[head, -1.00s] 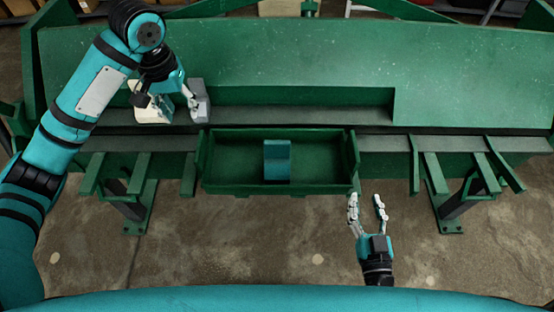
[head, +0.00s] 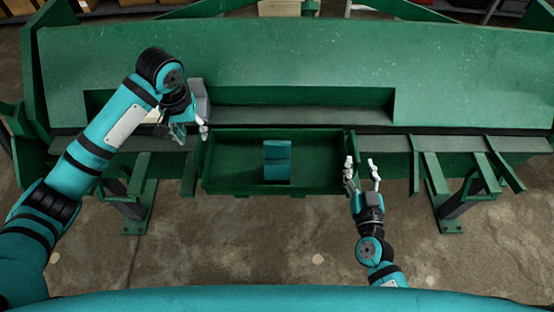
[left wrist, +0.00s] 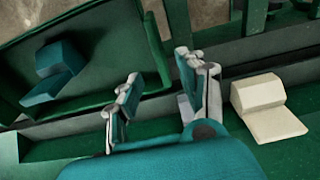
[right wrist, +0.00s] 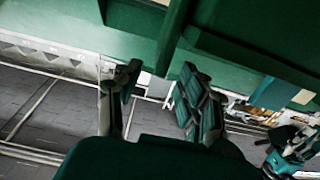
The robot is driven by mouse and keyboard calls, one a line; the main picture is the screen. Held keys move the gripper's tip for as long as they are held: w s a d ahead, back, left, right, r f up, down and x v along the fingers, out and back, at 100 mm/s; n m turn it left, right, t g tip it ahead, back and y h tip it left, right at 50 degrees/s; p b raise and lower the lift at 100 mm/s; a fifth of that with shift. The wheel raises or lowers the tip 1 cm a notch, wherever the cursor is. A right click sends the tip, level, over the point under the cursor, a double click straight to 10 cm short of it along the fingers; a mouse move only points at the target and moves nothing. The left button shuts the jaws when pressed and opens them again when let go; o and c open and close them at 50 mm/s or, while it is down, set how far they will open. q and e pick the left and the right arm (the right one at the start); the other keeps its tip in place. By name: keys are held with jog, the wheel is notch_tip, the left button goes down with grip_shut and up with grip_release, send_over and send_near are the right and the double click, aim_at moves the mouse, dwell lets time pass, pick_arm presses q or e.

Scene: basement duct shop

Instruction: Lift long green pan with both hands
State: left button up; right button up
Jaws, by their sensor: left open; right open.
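The long green pan (head: 230,187) is a shallow open tray at the front middle of the green machine, with a teal block (head: 277,160) inside. In the left wrist view the pan's end wall (left wrist: 148,40) lies just beyond the fingers. My left gripper (head: 190,138) is open and empty, beside the pan's left end and above the machine's ledge. It also shows in the left wrist view (left wrist: 157,95). My right gripper (head: 361,171) is open and empty at the pan's right end, its left finger close to the end wall. I cannot tell whether it touches.
A grey block (head: 198,98) and a cream block (head: 152,117), partly hidden by my left arm, lie on the ledge left of the pan. Green brackets (head: 440,175) jut out at both sides. The concrete floor in front is clear.

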aim_at(199, 144)
pick_arm(q)
jog(key=f, duration=0.4)
jog(key=w+f, duration=0.1)
jog(key=f, duration=0.2)
pick_arm(e)
jog(key=w, duration=0.7)
jog(key=shift+w, duration=0.1)
pick_arm(q)
jog(key=shift+s, duration=0.1)
grip_shut()
pick_arm(e)
grip_shut()
pick_arm(q)
jog(key=shift+r, duration=0.15)
pick_arm(e)
jog(key=shift+w+r, duration=0.1)
jog(key=shift+r, duration=0.1)
